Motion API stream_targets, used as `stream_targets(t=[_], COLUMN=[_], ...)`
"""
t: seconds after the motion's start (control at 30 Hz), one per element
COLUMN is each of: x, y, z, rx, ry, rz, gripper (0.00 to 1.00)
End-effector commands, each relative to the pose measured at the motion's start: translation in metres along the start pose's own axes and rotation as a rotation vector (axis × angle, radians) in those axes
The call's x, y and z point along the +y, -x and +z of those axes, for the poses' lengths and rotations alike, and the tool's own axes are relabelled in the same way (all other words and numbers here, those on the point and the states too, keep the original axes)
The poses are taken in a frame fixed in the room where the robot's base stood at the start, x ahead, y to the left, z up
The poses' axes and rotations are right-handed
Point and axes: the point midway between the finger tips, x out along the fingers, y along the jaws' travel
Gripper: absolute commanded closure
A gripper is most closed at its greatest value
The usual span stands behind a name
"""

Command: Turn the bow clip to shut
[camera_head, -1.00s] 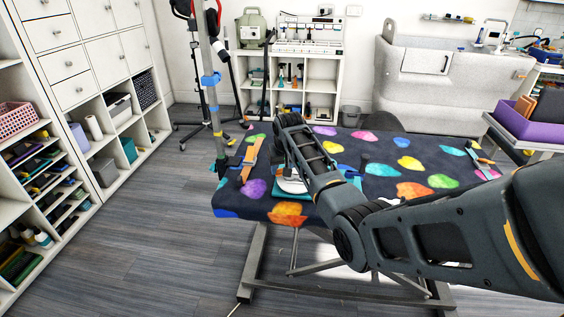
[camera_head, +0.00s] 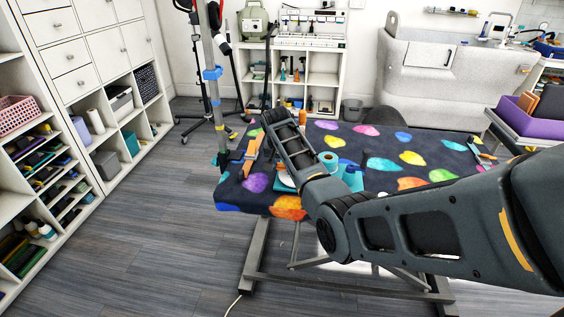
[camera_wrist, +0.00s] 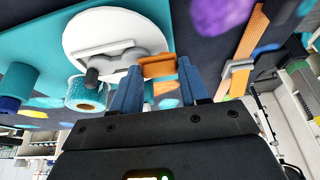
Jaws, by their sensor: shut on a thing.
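In the wrist view, my gripper (camera_wrist: 158,70) has its two blue fingers on either side of an orange tab (camera_wrist: 157,65) and is shut on it. The tab joins a grey piece (camera_wrist: 122,62) lying across a white disc (camera_wrist: 100,25); together the grey piece and tab look like the bow clip. The disc sits on a teal mat (camera_wrist: 35,45). I cannot tell how far the clip is turned.
A teal roll (camera_head: 328,158) stands close beside my arm on the patterned table (camera_head: 385,145); it also shows in the wrist view (camera_wrist: 85,92). An orange strap (camera_head: 252,155) with a grey buckle lies left of my gripper. A pole (camera_head: 211,90) stands at the table's left edge.

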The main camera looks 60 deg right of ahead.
Motion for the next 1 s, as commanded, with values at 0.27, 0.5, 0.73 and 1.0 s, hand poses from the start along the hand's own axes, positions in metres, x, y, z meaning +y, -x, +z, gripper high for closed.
stream_targets(t=[0.27,0.5,0.73,1.0], x=[0.000,0.000,0.000,-0.001], y=[0.000,0.000,0.001,0.027], z=[0.000,0.000,0.000,0.000], rx=[-0.001,-0.001,0.000,0.002], ry=[0.001,0.001,0.001,0.002], rz=[0.000,0.000,-0.001,-0.002], gripper=[0.52,0.30,0.30,0.30])
